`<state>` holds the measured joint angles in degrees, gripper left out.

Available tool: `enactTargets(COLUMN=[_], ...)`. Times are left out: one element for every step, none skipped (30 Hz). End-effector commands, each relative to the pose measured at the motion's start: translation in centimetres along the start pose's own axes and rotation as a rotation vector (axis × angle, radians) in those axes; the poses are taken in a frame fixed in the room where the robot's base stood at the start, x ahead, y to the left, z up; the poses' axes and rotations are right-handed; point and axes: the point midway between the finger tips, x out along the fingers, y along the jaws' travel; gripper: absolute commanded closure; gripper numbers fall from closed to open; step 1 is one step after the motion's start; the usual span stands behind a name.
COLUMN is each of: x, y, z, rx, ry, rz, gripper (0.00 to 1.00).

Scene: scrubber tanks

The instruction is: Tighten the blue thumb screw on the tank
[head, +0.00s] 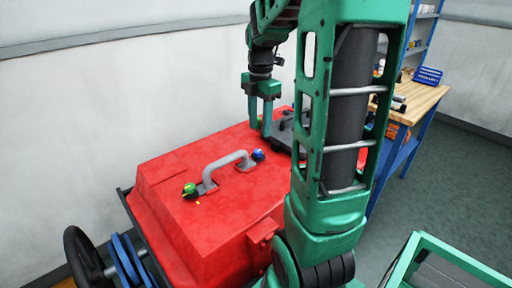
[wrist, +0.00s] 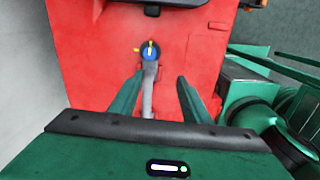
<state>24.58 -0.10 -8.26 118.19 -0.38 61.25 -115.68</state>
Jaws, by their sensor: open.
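The red tank (head: 215,190) has a grey handle (head: 222,170) on its top. The blue thumb screw (head: 258,155) sits at the handle's right end in the head view. In the wrist view the blue thumb screw (wrist: 150,52) shows yellow marks and lies beyond the fingertips, between their lines. A green thumb screw (head: 189,190) is at the handle's left end. My gripper (head: 260,132) is open and empty above the tank, close behind the blue screw in the head view. Its two green fingers (wrist: 160,78) point toward the screw in the wrist view, with no visible contact.
A black lid or fitting (head: 290,137) is on the tank's far right. A black wheel (head: 80,250) stands at the front left. A wooden workbench (head: 412,98) with a blue basket (head: 428,75) is at the back right. Open floor (head: 450,165) lies at right.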

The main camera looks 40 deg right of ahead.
Motion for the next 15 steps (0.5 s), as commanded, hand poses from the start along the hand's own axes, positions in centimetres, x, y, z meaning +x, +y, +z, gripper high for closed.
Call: enactTargets(x=[0.1, 0.2, 0.3, 0.3, 0.3, 0.4, 0.5, 0.5, 0.6, 0.7, 0.9, 1.3, 1.6, 2.0, 2.6], y=[0.8, 1.2, 1.6, 1.9, 2.2, 2.4, 2.6, 2.7, 2.8, 2.8, 2.9, 2.8, 2.8, 2.8, 2.8], z=[0.6, 0.8, 1.0, 1.2, 1.3, 1.4, 1.5, 1.6, 1.6, 1.7, 1.7, 1.7, 1.7, 1.7, 1.7], rx=[-0.071, -0.114, -0.163, -0.196, -0.223, -0.253, -0.271, -0.284, -0.297, -0.302, -0.305, -0.307, -0.307, -0.306, -0.305], ry=[0.001, 0.001, 0.002, 0.002, 0.003, 0.003, 0.004, 0.004, 0.004, 0.004, 0.004, 0.005, 0.005, 0.005, 0.005], rz=[-0.001, -0.001, -0.001, 0.0, 0.0, 0.0, 0.0, 0.0, 0.001, 0.001, 0.001, 0.0, -0.001, -0.001, -0.001], gripper=[0.57, 0.57, 0.57, 0.57, 0.57, 0.57, 0.57, 0.57, 0.57, 0.57, 0.57, 0.57, 0.57, 0.57, 0.57])
